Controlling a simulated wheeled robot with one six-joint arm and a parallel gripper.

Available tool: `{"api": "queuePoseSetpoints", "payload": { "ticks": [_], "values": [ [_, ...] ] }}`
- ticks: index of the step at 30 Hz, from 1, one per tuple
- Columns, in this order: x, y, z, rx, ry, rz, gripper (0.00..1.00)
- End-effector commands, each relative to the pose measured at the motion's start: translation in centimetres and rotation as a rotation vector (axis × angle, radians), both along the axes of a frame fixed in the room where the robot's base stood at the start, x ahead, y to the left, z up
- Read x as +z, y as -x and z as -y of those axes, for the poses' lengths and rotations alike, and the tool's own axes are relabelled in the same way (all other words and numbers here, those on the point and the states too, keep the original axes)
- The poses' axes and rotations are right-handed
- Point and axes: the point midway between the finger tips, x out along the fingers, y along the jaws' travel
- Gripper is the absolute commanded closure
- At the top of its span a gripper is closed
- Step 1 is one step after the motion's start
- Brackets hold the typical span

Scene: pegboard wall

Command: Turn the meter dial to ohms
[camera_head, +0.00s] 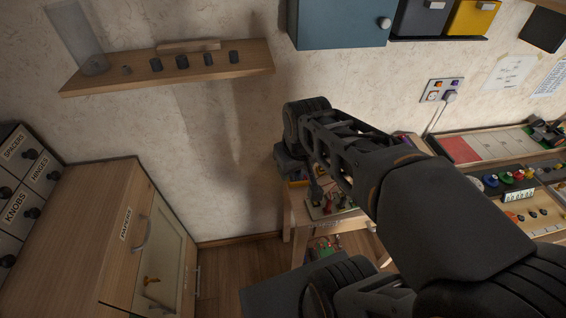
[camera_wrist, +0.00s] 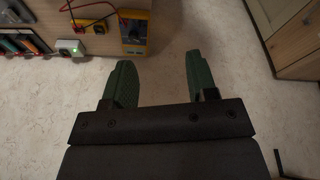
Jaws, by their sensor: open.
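In the wrist view, my gripper (camera_wrist: 157,70) has two green fingers spread wide apart with nothing between them. A yellow and dark device (camera_wrist: 134,33), which looks like the meter, is at the top of the wrist view, beyond the left finger and apart from it. Its dial and setting are too small to read. Red and dark leads (camera_wrist: 92,8) lie to its left. In the head view, my arm covers much of the bench, and I cannot make out the fingers or the dial there.
A wooden bench (camera_head: 297,218) with small electrical parts stands against the wall. A wooden shelf (camera_head: 215,70) with knobs is at upper left, and a blue cabinet (camera_head: 338,27) hangs above. A wooden cabinet (camera_head: 95,215) stands at left. Open floor lies between cabinet and bench.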

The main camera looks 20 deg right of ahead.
Motion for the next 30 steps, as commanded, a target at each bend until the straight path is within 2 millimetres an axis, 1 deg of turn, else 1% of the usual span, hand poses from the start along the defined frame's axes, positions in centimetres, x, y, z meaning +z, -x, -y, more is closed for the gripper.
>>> {"api": "queuePoseSetpoints", "payload": {
  "ticks": [1, 6, 9, 12, 15, 20, 23, 30],
  "values": [
    [-0.6, -1.6, 0.8, 0.029, 0.013, -0.032, 0.47],
    [-1.3, -6.7, 3.7, 0.173, 0.048, -0.128, 0.47],
    [-2.1, -9.1, 5.2, 0.25, 0.058, -0.174, 0.47],
    [-2.8, -10.9, 6.4, 0.311, 0.06, -0.208, 0.47],
    [-3.5, -12.0, 7.3, 0.352, 0.061, -0.23, 0.47],
    [-5.0, -12.6, 7.8, 0.38, 0.059, -0.247, 0.47],
    [-6.5, -12.6, 7.9, 0.382, 0.059, -0.249, 0.47],
    [-11.3, -12.6, 8.0, 0.379, 0.058, -0.249, 0.47]
  ]
}}
